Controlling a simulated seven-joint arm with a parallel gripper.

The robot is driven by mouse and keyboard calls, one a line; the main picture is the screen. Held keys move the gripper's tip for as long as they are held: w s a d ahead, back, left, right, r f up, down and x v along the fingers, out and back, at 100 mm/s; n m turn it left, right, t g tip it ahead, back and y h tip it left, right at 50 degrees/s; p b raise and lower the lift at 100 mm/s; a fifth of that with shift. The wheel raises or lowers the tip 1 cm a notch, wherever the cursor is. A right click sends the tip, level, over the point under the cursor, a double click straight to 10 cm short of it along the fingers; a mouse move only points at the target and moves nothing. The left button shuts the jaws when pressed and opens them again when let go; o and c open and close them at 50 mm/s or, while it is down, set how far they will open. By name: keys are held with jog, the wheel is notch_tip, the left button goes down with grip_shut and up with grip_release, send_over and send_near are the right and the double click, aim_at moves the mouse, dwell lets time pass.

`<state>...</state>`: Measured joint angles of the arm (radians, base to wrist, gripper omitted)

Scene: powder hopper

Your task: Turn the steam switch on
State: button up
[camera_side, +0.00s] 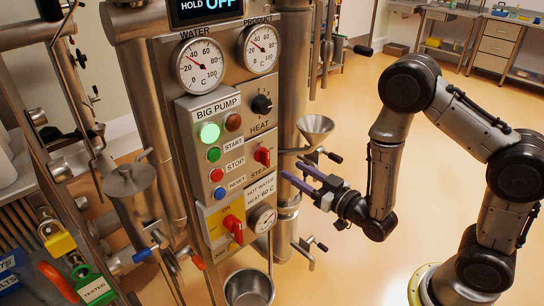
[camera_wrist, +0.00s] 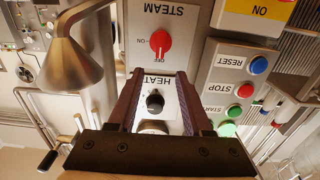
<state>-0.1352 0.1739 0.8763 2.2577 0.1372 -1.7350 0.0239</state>
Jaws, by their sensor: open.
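The steam switch (camera_side: 262,156) is a red rotary knob on the grey panel, above the word STEAM. In the wrist view, upside down, the same red steam switch (camera_wrist: 160,41) shows just beyond my fingertips, with its handle lined up toward the OFF mark and ON at its side. My gripper (camera_side: 295,168) is right of the panel, its two purple-grey fingers pointing at it. In the wrist view, my gripper (camera_wrist: 158,74) is open and empty, with the fingers framing the HEAT label. It appears apart from the switch.
The black heat knob (camera_side: 261,104) sits above the steam switch. Start, stop and reset buttons (camera_side: 216,174) are to its left. A metal funnel (camera_side: 315,127) and pipes stand close to my gripper. A yellow panel with another red switch (camera_side: 233,228) is lower left. Open floor lies right.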

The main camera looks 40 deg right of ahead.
aim_at(268, 154)
jog(key=w, duration=0.9)
jog(key=shift+w, duration=0.15)
grip_shut()
